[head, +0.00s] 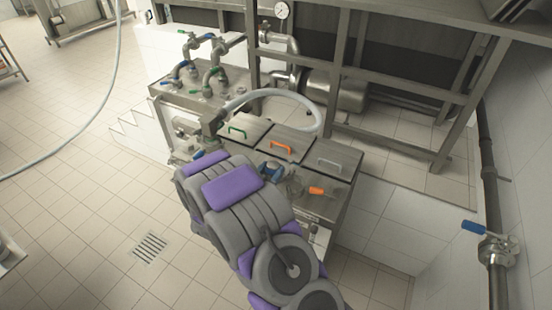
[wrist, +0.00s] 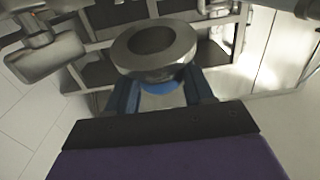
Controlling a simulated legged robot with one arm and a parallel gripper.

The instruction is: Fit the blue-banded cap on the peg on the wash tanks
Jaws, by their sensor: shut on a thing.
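The blue-banded cap (wrist: 155,48) is a round grey metal piece with a dark recess facing the wrist camera and a blue band on its lower side. My gripper (wrist: 163,90) is shut on it, with a blue finger on each side. In the head view my grey and purple arm hides much of the gripper. The wash tanks (head: 345,178) stand beyond the arm, with green, orange and white handled lids. A small blue and grey piece (head: 271,171) shows beside the arm; I cannot tell what it is. I cannot make out the peg.
Pipes with green and blue valve handles (head: 190,68) rise behind the tanks. A white hose (head: 275,93) loops over their back edge. A blue-handled wall valve (head: 475,228) is at right. Tiled floor at left is mostly clear.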

